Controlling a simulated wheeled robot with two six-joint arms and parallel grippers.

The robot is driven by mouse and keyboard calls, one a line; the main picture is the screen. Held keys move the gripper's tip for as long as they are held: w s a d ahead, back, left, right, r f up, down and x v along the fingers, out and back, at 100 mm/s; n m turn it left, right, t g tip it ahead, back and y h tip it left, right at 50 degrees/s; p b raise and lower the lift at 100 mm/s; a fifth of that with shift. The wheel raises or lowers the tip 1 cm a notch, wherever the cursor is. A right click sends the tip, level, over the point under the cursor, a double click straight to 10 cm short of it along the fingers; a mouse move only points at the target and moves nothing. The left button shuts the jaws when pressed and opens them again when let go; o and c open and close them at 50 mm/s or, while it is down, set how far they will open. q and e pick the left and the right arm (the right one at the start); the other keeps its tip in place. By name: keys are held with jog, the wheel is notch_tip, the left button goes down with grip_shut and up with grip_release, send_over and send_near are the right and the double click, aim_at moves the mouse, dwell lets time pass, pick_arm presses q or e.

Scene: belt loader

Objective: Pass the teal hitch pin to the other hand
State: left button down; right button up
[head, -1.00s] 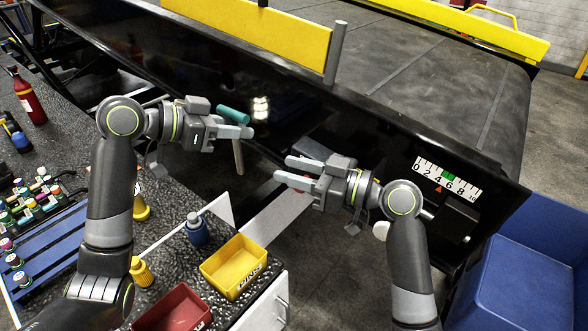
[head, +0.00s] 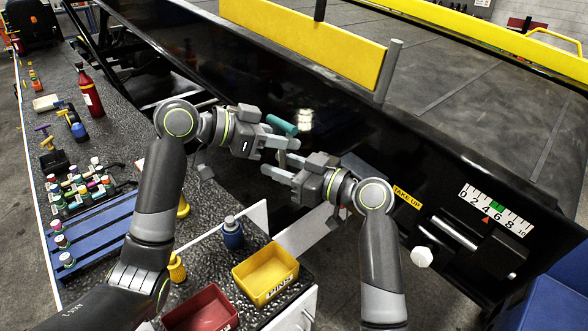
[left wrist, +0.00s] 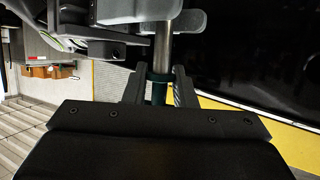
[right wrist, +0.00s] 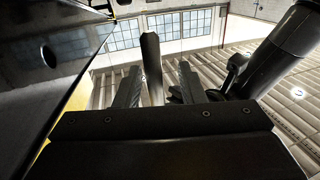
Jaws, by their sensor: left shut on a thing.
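The teal hitch pin (head: 281,125) is held by my left gripper (head: 290,143), with its teal crossbar showing above the fingers in the head view. In the left wrist view its teal collar (left wrist: 158,88) sits between the shut fingers, and its grey shank (left wrist: 162,48) runs on past them. My right gripper (head: 276,167) is just below and right of the left one. In the right wrist view its fingers stand apart, with the dark shank (right wrist: 152,65) between them and gaps on both sides. The shank is mostly hidden in the head view.
A yellow bin (head: 266,275) and a red bin (head: 203,308) stand on the speckled bench at the front. The black loader side (head: 330,120) lies close behind both grippers.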

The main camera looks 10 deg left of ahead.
grip_shut()
pick_arm(q)
jog(key=c, duration=1.1)
grip_release()
